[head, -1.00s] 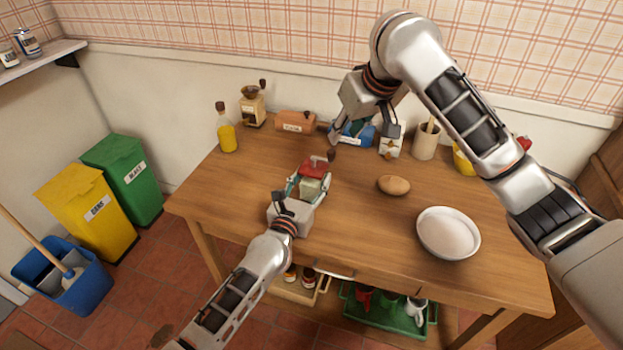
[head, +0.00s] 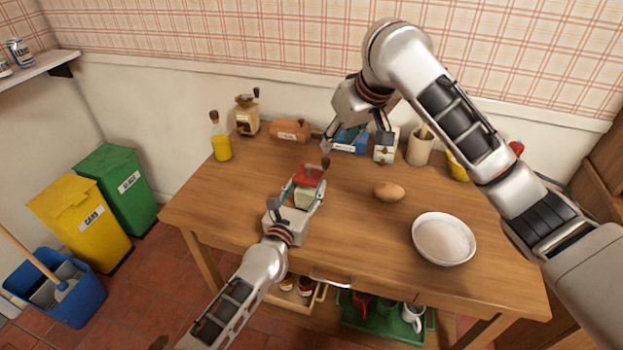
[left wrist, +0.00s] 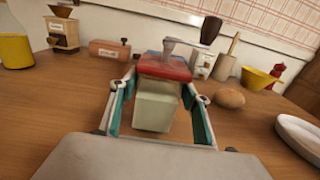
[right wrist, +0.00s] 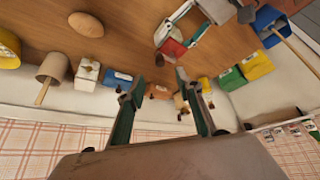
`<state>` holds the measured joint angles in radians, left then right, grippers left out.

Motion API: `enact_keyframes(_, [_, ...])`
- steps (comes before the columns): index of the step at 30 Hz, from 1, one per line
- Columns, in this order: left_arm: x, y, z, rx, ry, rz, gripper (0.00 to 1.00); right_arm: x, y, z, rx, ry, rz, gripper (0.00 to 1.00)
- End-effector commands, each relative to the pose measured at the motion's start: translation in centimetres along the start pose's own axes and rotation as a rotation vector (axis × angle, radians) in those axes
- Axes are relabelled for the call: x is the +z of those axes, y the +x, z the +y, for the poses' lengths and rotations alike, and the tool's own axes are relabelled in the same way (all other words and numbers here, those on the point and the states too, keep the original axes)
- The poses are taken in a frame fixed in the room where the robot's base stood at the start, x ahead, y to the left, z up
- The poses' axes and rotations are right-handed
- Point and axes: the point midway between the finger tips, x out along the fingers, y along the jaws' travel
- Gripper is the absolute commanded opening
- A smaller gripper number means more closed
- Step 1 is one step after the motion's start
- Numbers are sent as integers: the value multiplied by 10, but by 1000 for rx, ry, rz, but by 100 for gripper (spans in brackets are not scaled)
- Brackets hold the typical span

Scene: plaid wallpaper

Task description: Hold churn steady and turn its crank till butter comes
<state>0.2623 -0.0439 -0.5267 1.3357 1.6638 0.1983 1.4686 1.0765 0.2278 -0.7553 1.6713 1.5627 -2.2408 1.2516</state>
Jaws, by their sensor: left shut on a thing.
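The churn, a pale cream jar (head: 308,196) with a red lid (head: 309,175), stands upright on the table. Its crank, with a dark knob (head: 325,162), is on top. My left gripper (head: 304,194) is shut on the jar from the near side; the left wrist view shows the jar (left wrist: 156,107) between its fingers and the crank knob (left wrist: 210,30) above to the right. My right gripper (head: 355,143) is open and empty above the table's back part, behind and right of the churn. The right wrist view shows its parted fingers (right wrist: 160,82) and the red lid (right wrist: 172,48) beyond.
A brown potato-like object (head: 388,191) and a white bowl (head: 443,239) sit right of the churn. Along the back stand an oil bottle (head: 221,142), a grinder (head: 247,118), a brown block (head: 290,131), a blue box (head: 350,140) and a utensil pot (head: 419,148). The table's left part is clear.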

Motion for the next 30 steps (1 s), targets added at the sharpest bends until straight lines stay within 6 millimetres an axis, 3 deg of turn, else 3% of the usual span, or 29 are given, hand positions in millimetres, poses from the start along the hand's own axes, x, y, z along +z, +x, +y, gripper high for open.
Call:
enact_keyframes(8, [-1, 0, 0, 0, 0, 1, 14, -2, -2, -1, -1, -282, -10, 35])
enact_keyframes(30, [-1, 0, 0, 0, 0, 1, 14, -9, -9, -2, -44, -1653, -49, 35])
